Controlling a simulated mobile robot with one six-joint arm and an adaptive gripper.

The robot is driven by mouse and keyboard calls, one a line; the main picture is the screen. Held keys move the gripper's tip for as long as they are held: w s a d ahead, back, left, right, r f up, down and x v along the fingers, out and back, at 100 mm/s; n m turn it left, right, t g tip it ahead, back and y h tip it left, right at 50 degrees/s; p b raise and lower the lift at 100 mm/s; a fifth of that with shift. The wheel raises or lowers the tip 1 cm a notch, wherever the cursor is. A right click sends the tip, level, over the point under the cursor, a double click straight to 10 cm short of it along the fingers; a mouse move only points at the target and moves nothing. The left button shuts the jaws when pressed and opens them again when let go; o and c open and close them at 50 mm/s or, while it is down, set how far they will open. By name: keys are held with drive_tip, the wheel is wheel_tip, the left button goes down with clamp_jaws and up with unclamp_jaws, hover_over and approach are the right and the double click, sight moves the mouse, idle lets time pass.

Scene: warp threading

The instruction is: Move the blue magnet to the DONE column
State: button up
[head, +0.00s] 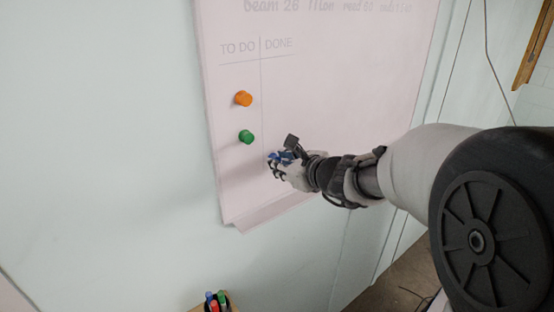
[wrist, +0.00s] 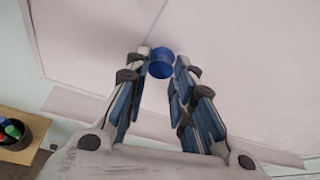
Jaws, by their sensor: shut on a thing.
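The blue magnet (wrist: 161,64) is between the fingertips of my gripper (wrist: 160,67) in the wrist view, close to the board. I cannot tell whether it touches the board. In the head view my gripper (head: 274,163) is at the lower part of the whiteboard (head: 340,100), below and right of the green magnet. The magnet there is hard to tell from the blue finger pads. The DONE heading (head: 279,43) is at the upper right of the dividing line, and TO DO (head: 238,48) is at the left. In the wrist view the dividing line runs down towards the blue magnet.
An orange magnet (head: 243,99) and a green magnet (head: 246,137) sit in the TO DO column. The DONE column area under its heading is bare. A cup of markers (head: 217,301) stands below the board, and a ledge runs along the board's bottom edge.

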drive_tip(key=shift+w+d, duration=0.65)
drive_tip(key=shift+d, duration=0.3)
idle(0.3)
drive_tip(key=o, duration=1.1)
drive_tip(key=shift+w, duration=0.1)
drive_tip(key=v, duration=1.2)
drive_tip(key=shift+f, duration=0.1)
